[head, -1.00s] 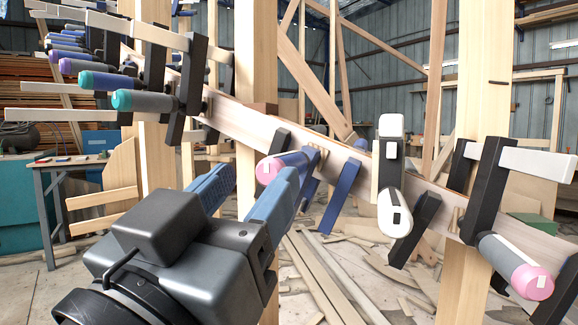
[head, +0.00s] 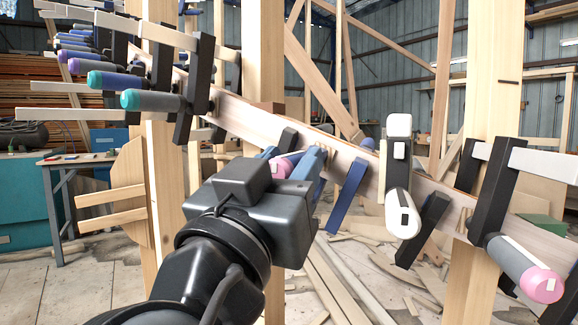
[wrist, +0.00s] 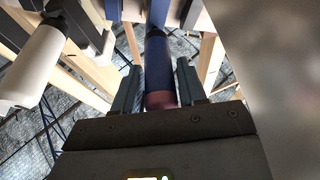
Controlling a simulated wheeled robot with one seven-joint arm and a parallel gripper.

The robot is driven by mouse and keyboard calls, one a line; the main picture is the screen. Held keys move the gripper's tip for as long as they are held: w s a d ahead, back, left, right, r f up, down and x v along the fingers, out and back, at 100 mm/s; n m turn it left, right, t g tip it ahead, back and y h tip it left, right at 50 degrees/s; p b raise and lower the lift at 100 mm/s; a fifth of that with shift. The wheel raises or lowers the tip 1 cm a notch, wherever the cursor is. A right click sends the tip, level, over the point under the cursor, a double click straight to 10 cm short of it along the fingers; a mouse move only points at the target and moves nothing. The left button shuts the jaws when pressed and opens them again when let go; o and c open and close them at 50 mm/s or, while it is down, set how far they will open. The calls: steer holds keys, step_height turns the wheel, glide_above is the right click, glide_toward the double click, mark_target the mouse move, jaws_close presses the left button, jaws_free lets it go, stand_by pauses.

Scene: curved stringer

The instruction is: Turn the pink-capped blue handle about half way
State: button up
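The blue handle with a pink cap (head: 281,168) sits at the middle of the curved beam, mostly hidden behind my gripper in the head view. In the wrist view the blue handle (wrist: 158,62) runs up the middle, its pink end nearest my gripper's palm. My gripper (head: 291,156) is at the handle with one finger on each side. In the wrist view my gripper (wrist: 158,75) is open, its blue-grey fingers straddling the handle. A narrow gap shows between the handle and each finger, so I see no clear grip.
A white clamp handle (head: 402,213) hangs just right; it also shows in the wrist view (wrist: 32,65). A grey handle with a pink cap (head: 525,268) is at far right. Teal-capped handles (head: 155,101) are at left. The wooden beam (head: 245,118) runs behind, with upright posts.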

steer(key=c, duration=0.6)
steer(key=shift+c, duration=0.2)
